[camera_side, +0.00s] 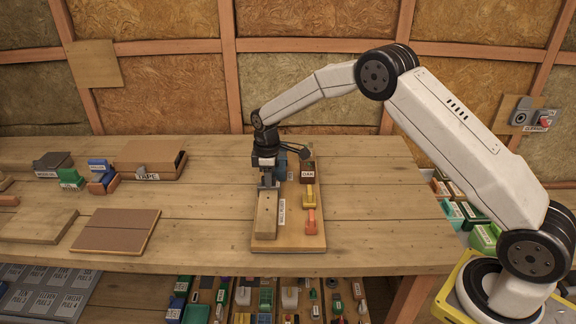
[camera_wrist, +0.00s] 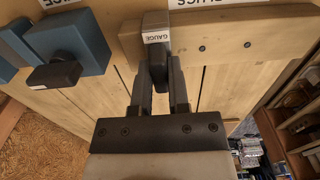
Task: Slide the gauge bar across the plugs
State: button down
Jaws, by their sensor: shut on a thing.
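My gripper (camera_side: 268,186) is low over the far end of a pale wooden block (camera_side: 267,214) on a wooden board (camera_side: 292,243). In the wrist view, my gripper (camera_wrist: 161,75) is shut on a dark grey piece labelled GAUGE (camera_wrist: 157,50). This piece stands at the left end of the wooden block (camera_wrist: 245,33), whose face carries small dark round spots (camera_wrist: 203,48). I cannot tell whether these are the plugs, or whether the gauge piece touches the block. The fingers hide part of the gauge piece.
A blue block with a dark knob (camera_wrist: 75,60) stands close by at left in the wrist view. On the board are a brown OAK block (camera_side: 307,171), a yellow piece (camera_side: 309,197) and an orange piece (camera_side: 311,222). The bench (camera_side: 380,225) right of the board is clear.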

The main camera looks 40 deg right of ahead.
jog(key=shift+w+d, duration=1.15)
jog(key=shift+d, duration=0.05)
jog(key=shift+d+r, duration=0.1)
jog(key=c, duration=0.6)
grip_release()
jog(key=shift+r, duration=0.15)
notch_tip(320, 180, up, 7)
jog(key=shift+r, duration=0.2)
